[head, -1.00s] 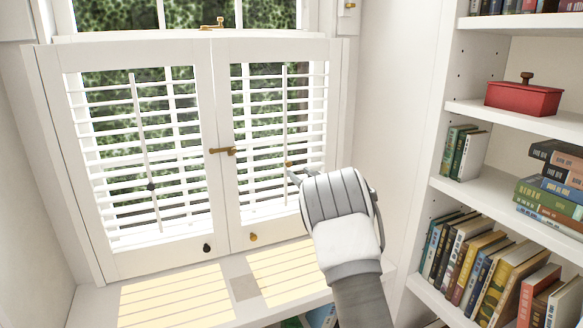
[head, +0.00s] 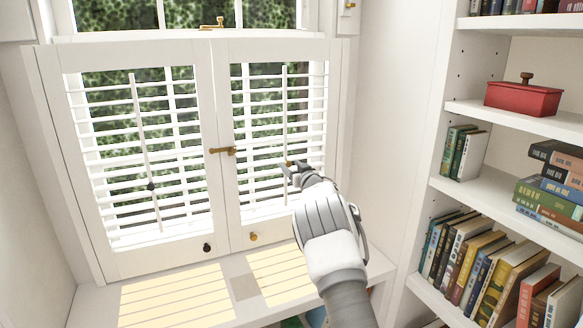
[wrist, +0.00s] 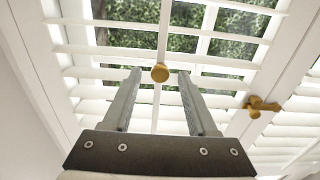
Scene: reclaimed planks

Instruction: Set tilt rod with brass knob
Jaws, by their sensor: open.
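The right shutter panel has a white upright tilt rod (head: 285,110) in front of its open slats. A small brass knob (head: 289,163) sits on this rod; it also shows as a round brass disc in the wrist view (wrist: 160,73). My gripper (head: 292,172) is open and empty, close to the knob. In the wrist view my two fingers (wrist: 159,82) point toward the panel. The knob lies in line with the gap between their tips; whether it is inside the gap or just beyond cannot be told.
The left panel has its own rod with a dark knob (head: 151,186). A brass latch (head: 222,150) joins the panels, and it shows right of my fingers in the wrist view (wrist: 259,106). A bookshelf (head: 487,188) stands at the right. The sunlit sill (head: 245,287) below is clear.

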